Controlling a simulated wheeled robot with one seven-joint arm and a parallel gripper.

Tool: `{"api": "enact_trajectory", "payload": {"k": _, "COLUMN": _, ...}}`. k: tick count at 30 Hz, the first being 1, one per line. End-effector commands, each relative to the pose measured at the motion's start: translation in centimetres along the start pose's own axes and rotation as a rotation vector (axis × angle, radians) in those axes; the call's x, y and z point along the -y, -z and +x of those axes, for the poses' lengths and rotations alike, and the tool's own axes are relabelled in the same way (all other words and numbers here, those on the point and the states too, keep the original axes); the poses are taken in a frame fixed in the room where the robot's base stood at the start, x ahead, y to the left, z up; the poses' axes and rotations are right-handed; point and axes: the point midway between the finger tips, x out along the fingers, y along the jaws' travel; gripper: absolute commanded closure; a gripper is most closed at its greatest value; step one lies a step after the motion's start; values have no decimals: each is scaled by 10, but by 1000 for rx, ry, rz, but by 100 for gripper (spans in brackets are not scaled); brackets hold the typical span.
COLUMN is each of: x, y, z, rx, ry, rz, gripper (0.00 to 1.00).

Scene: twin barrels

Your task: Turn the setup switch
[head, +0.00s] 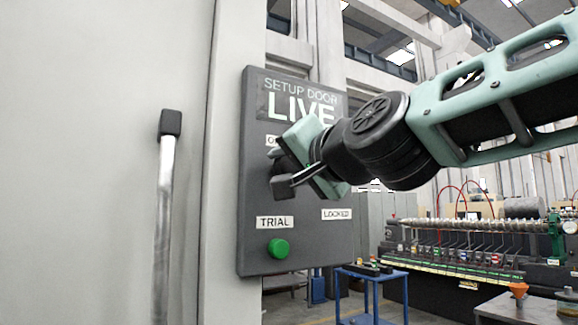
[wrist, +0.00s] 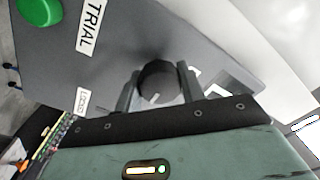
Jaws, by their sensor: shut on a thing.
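The dark grey setup door panel (head: 258,225) stands upright and reads "SETUP DOOR LIVE". My gripper (head: 278,172) is at the middle of the panel, in front of its switch. In the wrist view, the setup switch (wrist: 158,82) is a round black knob with a pale mark, and the two fingers of my gripper (wrist: 159,90) are closed on its sides. In the head view my gripper largely hides the knob and part of the upper label. The "LOCKED" label (head: 337,214) shows at the lower right of the gripper.
A green button (head: 278,248) sits below the "TRIAL" label (head: 275,222); the button also shows in the wrist view (wrist: 38,10). A vertical handle (head: 167,200) is on the pale wall to the left. A blue cart (head: 372,280) and machinery stand behind at right.

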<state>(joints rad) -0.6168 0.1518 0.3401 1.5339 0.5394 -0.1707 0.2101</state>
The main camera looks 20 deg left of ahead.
Motion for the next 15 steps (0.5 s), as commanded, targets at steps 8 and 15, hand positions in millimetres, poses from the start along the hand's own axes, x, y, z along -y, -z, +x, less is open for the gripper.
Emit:
{"api": "enact_trajectory", "payload": {"k": 8, "x": -1, "y": -1, "z": 0, "rx": 2, "ry": -1, "rz": 6, "gripper": 83}}
{"api": "enact_trajectory", "payload": {"k": 15, "x": -1, "y": -1, "z": 0, "rx": 2, "ry": -1, "rz": 6, "gripper": 39}}
